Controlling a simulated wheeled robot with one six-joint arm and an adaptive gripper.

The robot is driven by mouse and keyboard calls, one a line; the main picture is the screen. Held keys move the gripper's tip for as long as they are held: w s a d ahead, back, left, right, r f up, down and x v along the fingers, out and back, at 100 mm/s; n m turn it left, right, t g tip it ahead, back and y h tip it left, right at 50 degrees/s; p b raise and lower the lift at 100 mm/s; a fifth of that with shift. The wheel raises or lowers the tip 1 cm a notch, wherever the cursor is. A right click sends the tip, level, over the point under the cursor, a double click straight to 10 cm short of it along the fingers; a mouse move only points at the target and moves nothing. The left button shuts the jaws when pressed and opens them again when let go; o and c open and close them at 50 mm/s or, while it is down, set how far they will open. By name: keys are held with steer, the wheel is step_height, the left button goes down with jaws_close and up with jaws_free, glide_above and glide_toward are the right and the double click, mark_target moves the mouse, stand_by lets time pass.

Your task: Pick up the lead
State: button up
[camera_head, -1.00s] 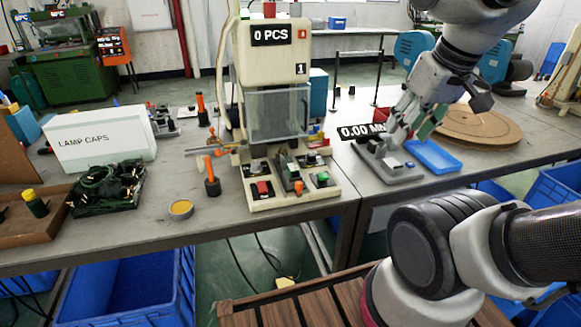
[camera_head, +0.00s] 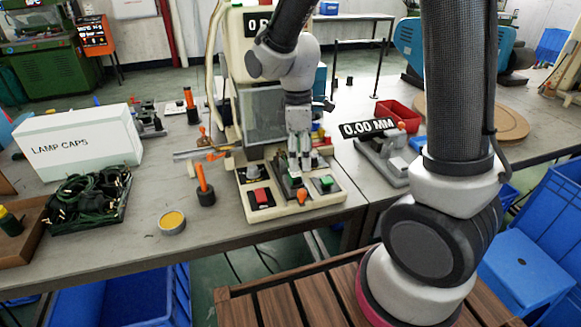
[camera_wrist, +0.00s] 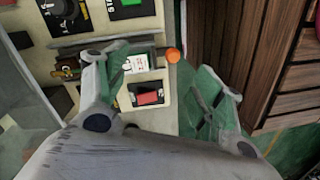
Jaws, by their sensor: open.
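Several dark green coiled leads (camera_head: 88,205) with black ends lie heaped in a dark tray on the left part of the bench. I cannot single out one lead in the heap. My gripper (camera_head: 300,168) is over the front control panel of the press, well to the right of the leads, pointing down. In the wrist view my gripper (camera_wrist: 178,78) has its fingers wide apart with no lead between them. The press panel and floor show below them. No lead is visible in the wrist view.
The press (camera_head: 252,185) has red and green buttons and an orange knob. The LAMP CAPS box (camera_head: 85,140) stands behind the leads. A yellow-topped tin (camera_head: 172,222) and orange-handled tool (camera_head: 204,186) stand between leads and press. A gauge (camera_head: 385,158) is at right.

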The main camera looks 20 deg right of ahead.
mark_target(293, 173)
steer(key=w+n, duration=0.2)
steer(key=w+n+t, duration=0.1)
steer(key=shift+w+a+r, duration=0.15)
steer(key=shift+a+r, duration=0.15)
steer(key=shift+a, duration=0.1)
steer(key=shift+w+f+n, duration=0.1)
steer(key=shift+f+n, duration=0.05)
steer(key=shift+n, duration=0.55)
step_height(293, 173, down, 8)
steer(key=shift+a+r, duration=0.1)
steer(key=shift+r, duration=0.1)
steer(key=c, duration=1.1)
